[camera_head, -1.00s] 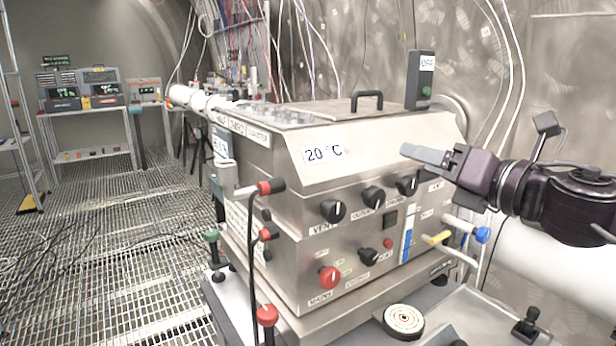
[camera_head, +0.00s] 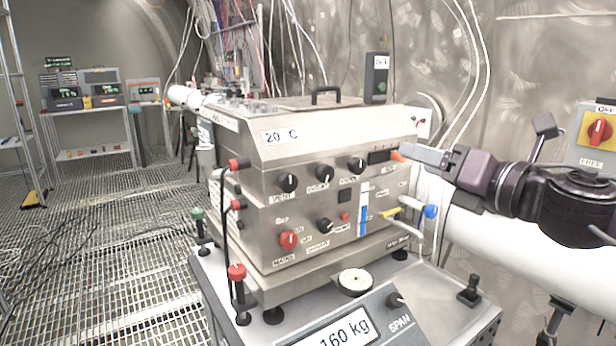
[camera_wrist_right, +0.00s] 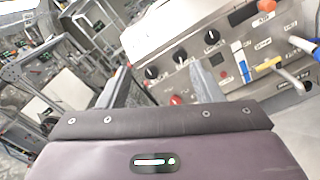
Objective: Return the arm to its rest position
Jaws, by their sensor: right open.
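My right arm comes in from the right in the head view. Its right gripper (camera_head: 428,156) points left with grey fingers, in front of the upper right of the steel machine (camera_head: 330,215). The right wrist view shows two grey fingers (camera_wrist_right: 158,85) spread apart with nothing between them, and the machine's knob panel beyond. I cannot tell from the head view how near the fingertips are to the panel. My left gripper is not in view.
The machine stands on a scale with a display (camera_head: 338,332) and a joystick (camera_head: 470,290). A white pipe (camera_head: 520,245) runs behind on the right, below a yellow switch box with a red knob (camera_head: 597,131). Grated floor (camera_head: 110,250) is open at left.

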